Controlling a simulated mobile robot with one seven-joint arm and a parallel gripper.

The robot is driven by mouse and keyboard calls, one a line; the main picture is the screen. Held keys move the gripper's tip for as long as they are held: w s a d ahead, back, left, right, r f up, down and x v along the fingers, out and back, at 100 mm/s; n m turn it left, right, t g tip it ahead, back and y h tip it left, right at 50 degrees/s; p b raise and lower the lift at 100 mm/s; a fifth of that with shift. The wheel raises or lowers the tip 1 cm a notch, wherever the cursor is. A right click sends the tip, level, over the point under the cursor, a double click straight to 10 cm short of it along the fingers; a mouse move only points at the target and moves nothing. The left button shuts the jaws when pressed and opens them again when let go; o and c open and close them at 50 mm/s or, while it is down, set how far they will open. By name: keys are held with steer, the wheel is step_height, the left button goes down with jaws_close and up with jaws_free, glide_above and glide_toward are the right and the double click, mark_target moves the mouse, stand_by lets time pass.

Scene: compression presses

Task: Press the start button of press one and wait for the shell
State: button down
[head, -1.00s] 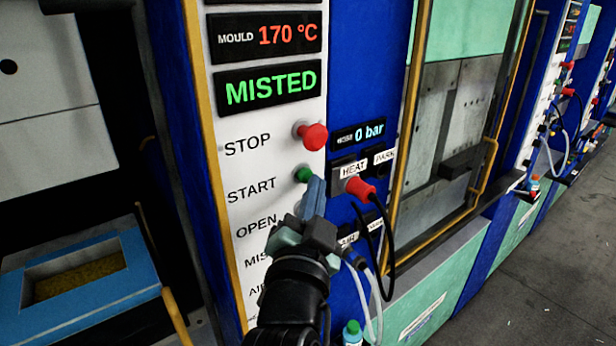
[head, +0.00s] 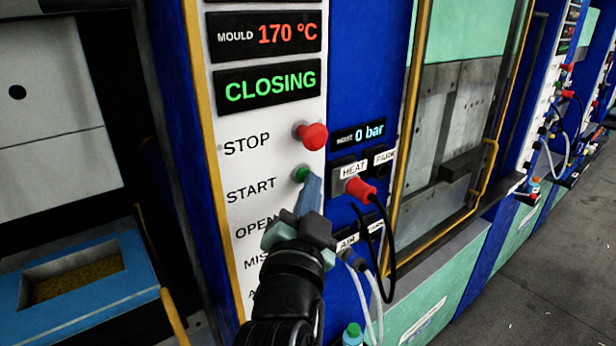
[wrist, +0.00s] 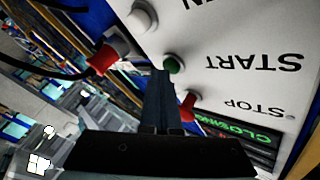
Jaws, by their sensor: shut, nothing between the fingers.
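The green start button (head: 301,174) sits on the white control panel (head: 240,160) of the press, under the red stop button (head: 313,136). The status display (head: 268,86) reads CLOSING in green. My gripper (head: 311,183) is shut and empty, its fingertips at the start button's lower right. In the wrist view the fingers (wrist: 163,80) point at the start button (wrist: 174,64); whether they touch it I cannot tell. At the left, the press opening shows a blue-framed lower mould (head: 75,312) with yellowish material in its cavity, and a pale upper block (head: 50,110) above it.
A red plug (head: 360,188) with a black cable sits in the HEAT socket right of my gripper. Pale hoses (head: 372,290) hang below it. A green-capped bottle (head: 352,334) stands at the bottom. Another press with a yellow-framed door (head: 450,140) stands to the right.

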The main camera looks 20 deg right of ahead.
steer(key=shift+s, duration=0.1)
steer(key=shift+s+d, duration=0.25)
steer(key=shift+s, duration=0.6)
steer(key=shift+s+d+p, duration=0.15)
steer(key=shift+s+d, duration=0.15)
steer(key=shift+s, duration=0.45)
steer(key=shift+s+d+p, duration=0.15)
steer(key=shift+s+d, duration=0.15)
steer(key=shift+s, duration=0.45)
steer(key=shift+s+d+p, duration=0.15)
steer(key=shift+s+d, duration=0.15)
steer(key=shift+s, duration=0.45)
steer(key=s+a+r+n+t+y+b, duration=0.2)
steer(key=s+a+r+n+t+y, duration=0.2)
steer(key=a+r, duration=0.4)
steer(key=s+a+r+n+t+y+b, duration=0.3)
steer(key=a+r+n, duration=0.5)
steer(key=r, duration=0.7)
steer(key=s+t+y, duration=0.1)
steer(key=s+t, duration=0.1)
steer(key=s, duration=0.1)
steer(key=shift+t, duration=0.3)
stand_by(1.9)
